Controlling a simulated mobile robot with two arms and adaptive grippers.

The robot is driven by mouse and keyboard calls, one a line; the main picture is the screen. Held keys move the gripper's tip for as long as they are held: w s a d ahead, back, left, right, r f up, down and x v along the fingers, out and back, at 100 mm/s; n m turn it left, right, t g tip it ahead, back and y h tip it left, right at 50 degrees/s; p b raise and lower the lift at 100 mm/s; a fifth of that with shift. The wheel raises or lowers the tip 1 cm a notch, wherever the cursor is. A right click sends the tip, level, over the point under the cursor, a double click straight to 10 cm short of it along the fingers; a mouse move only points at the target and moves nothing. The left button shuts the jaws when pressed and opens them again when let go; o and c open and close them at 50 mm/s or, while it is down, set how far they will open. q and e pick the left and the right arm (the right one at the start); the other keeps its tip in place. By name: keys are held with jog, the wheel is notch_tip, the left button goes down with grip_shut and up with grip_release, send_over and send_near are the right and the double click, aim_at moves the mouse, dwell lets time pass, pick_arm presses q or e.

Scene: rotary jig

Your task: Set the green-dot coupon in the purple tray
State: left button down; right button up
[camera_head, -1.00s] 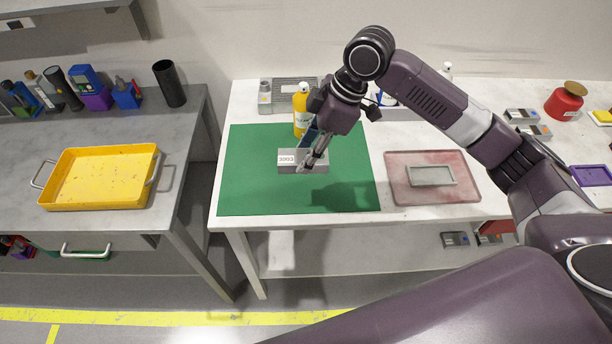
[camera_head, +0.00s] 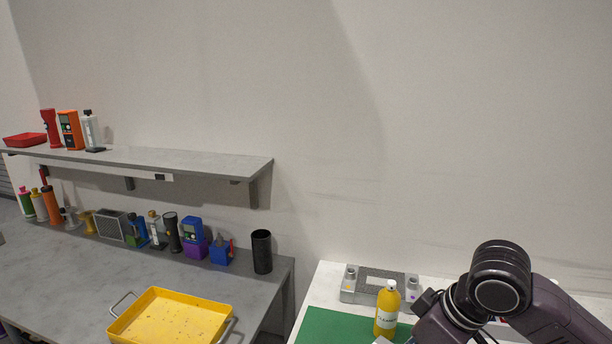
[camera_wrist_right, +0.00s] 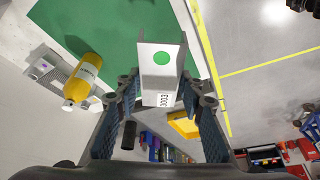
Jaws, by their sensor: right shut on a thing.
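The green-dot coupon (camera_wrist_right: 160,73) is a pale grey block with a green dot and a printed number label, seen in the right wrist view. My right gripper (camera_wrist_right: 162,98) is shut on it, with one finger on each side. The coupon is over the edge of the green mat in that view; its height above the mat is hard to tell. In the head view my right arm enters at the bottom right and its fingers are cut off below the frame. The purple tray is not in the current views. My left gripper is not in view.
A yellow bottle (camera_head: 387,308) stands on the green mat (camera_head: 328,327) close to my right arm. A grey fixture (camera_head: 362,285) is behind it. A yellow tray (camera_head: 172,318) lies on the left bench, with several tools and a black cylinder (camera_head: 262,251) behind it.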

jog(key=m, duration=0.1)
jog(key=s+m+h, duration=0.1)
jog(key=m, duration=0.1)
jog(key=d+m, duration=0.1)
jog(key=shift+s+f+t+h, duration=0.15)
jog(key=shift+s+t+h, duration=0.15)
jog(key=shift+t, duration=0.1)
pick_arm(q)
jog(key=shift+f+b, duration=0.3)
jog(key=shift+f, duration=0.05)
pick_arm(e)
jog(key=m, duration=0.2)
jog(key=s+d+m+h, duration=0.1)
jog(key=m, duration=0.1)
jog(key=shift+s+m+h, duration=0.2)
jog(key=shift+m+h, duration=0.1)
